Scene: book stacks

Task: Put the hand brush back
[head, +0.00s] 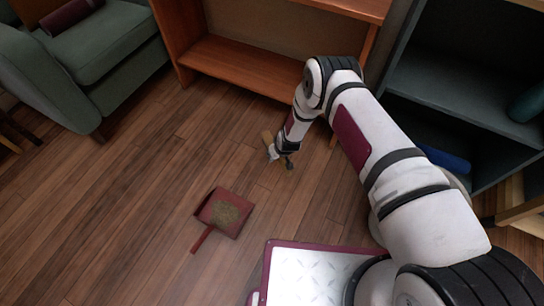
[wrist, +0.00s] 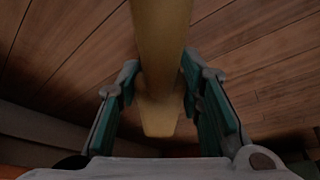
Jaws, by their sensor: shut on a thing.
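My gripper (head: 279,157) hangs low over the wooden floor, in front of the orange-brown bookcase. It is shut on the hand brush (head: 267,138), a tan wooden piece that pokes out beside the fingers. In the wrist view the brush's pale wood (wrist: 160,45) runs between the two green-padded fingers of my gripper (wrist: 160,88). No bristles can be made out. A red dustpan (head: 212,198) lies on the floor to the lower left of my gripper, its handle toward me. It holds brownish-green grit (head: 225,214).
A green armchair (head: 100,45) stands at the upper left. The orange-brown bookcase (head: 235,68) is at the back, and a dark shelf unit (head: 455,90) with a blue roll (head: 443,158) stands at the right. The floor left of the dustpan is clear.

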